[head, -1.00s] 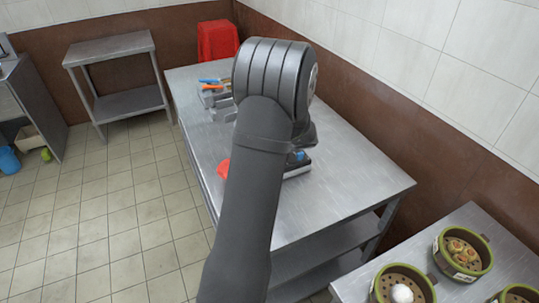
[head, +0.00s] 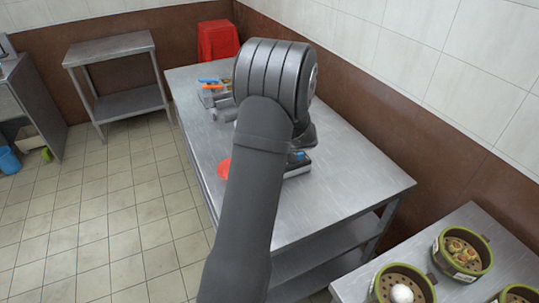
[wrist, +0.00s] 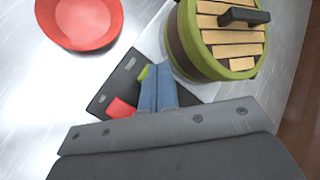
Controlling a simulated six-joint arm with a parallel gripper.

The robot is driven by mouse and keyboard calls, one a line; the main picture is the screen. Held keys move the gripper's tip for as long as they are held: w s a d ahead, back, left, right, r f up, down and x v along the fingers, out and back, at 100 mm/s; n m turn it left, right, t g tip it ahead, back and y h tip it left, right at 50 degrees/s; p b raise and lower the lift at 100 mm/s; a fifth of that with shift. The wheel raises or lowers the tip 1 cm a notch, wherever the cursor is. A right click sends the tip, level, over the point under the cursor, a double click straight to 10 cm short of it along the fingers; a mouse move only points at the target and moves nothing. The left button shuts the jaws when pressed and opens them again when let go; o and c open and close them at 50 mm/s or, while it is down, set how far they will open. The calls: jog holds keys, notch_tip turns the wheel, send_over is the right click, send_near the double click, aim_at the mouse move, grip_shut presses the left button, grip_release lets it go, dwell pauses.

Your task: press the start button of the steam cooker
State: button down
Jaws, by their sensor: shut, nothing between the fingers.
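The steam cooker shows in the wrist view as a round green-rimmed steamer (wrist: 184,38) with a slatted wooden lid and a dark handle. A dark control panel (wrist: 124,80) lies in front of it. A red button (wrist: 121,108) is on the panel's near side, and a green button (wrist: 143,72) is partly hidden behind my fingers. My gripper (wrist: 160,68) is shut and empty, its blue fingertips over the panel just beside the green button. I cannot tell whether they touch it. In the head view my arm hides the gripper and most of the cooker.
A red bowl (wrist: 80,18) is on the steel table (head: 345,180), left of the cooker in the wrist view. A tray with colourful tools (head: 213,92) is at the table's far end. Bamboo steamers with food (head: 462,252) stand on another table at lower right.

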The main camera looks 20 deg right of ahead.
jog(key=shift+f, duration=0.25)
jog(key=shift+f, duration=0.45)
dwell(0.6)
jog(key=shift+r, duration=0.9)
jog(key=shift+r, duration=2.5)
jog(key=shift+f, duration=0.15)
jog(key=shift+r, duration=2.05)
jog(key=shift+f, duration=0.1)
